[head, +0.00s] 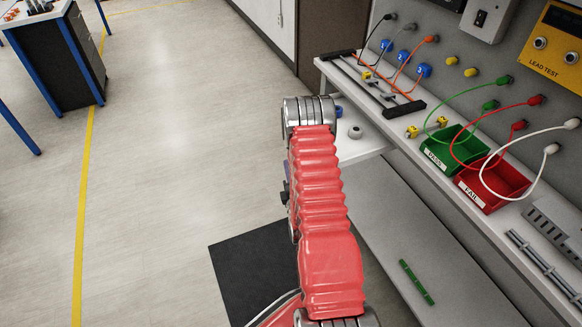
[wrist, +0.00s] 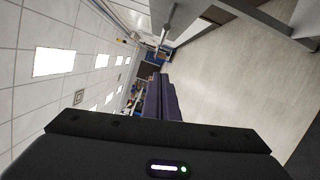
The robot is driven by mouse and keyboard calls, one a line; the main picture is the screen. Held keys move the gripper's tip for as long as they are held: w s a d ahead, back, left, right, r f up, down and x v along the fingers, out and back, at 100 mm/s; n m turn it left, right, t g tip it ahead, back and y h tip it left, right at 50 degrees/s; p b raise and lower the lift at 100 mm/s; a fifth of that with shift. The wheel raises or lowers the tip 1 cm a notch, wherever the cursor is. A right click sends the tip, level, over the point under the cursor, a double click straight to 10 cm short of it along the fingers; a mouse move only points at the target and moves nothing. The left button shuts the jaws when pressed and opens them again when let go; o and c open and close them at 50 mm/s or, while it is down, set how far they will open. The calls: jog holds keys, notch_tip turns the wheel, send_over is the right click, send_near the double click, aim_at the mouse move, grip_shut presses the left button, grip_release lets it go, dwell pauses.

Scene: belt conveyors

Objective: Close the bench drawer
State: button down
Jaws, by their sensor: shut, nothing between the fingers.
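The bench drawer (head: 372,146) appears as a pale panel sticking out from under the bench top, right of my arm's elbow in the head view. It looks open, with a grey ring-shaped part and a small blue part in it. My red-sleeved arm hides its left side. My gripper is mostly behind the arm in the head view; only a dark bit shows at the arm's left edge. In the wrist view the dark purple fingers of my gripper (wrist: 160,92) are together and empty. I cannot see them touching the drawer.
The bench top (head: 455,185) holds a green bin (head: 452,150), a red bin (head: 492,184) and a black-ended rack (head: 372,85). A lower shelf (head: 400,245) carries a green strip. Open floor (head: 170,150) lies left, with a dark mat (head: 250,270) beside my arm.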

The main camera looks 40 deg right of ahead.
jog(key=w+d+r, duration=0.1)
jog(key=w+d, duration=0.4)
jog(key=d, duration=0.2)
jog(key=shift+w+d, duration=0.4)
jog(key=shift+r, duration=0.1)
